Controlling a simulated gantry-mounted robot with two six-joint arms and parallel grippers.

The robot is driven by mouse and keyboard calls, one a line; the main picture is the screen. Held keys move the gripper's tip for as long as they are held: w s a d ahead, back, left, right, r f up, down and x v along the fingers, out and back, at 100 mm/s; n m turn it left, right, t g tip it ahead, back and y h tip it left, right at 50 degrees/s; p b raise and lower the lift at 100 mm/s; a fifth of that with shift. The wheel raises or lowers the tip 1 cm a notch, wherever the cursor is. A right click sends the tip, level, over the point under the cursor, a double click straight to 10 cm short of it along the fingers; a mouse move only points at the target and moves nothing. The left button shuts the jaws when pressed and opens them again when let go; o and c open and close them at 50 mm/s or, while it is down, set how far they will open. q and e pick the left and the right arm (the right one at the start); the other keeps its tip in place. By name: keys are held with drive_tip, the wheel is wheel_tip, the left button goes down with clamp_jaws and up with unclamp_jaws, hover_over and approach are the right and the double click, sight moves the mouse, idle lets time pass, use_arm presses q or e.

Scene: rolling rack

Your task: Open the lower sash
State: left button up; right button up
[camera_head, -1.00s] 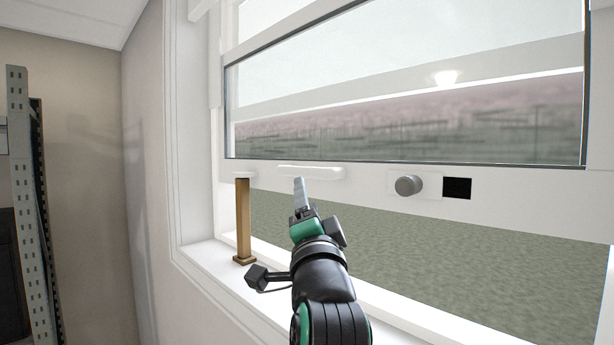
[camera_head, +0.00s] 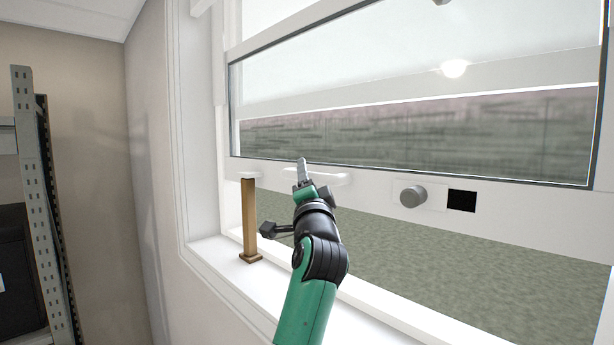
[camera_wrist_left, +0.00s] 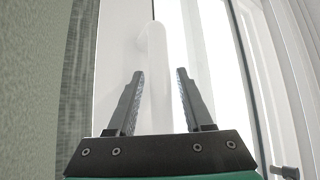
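The lower sash (camera_head: 545,198) is a white-framed pane, raised with an open gap under its bottom rail. A long white handle (camera_head: 335,178) sits on that rail. My left gripper (camera_head: 303,170) is at the handle's left part in the head view. In the left wrist view my left gripper (camera_wrist_left: 160,74) is open, with the white handle (camera_wrist_left: 157,50) between and beyond its fingertips. I cannot tell whether either finger touches it. A wooden post (camera_head: 249,220) stands upright on the sill, its top at a small white lug under the rail. My right gripper is not in view.
A grey round knob (camera_head: 413,196) and a black square (camera_head: 461,201) sit on the rail right of the handle. The white sill (camera_head: 215,262) runs below. A metal rack (camera_head: 42,190) stands at the far left.

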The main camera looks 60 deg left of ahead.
use_arm(q)
clamp_jaws()
idle(1.2)
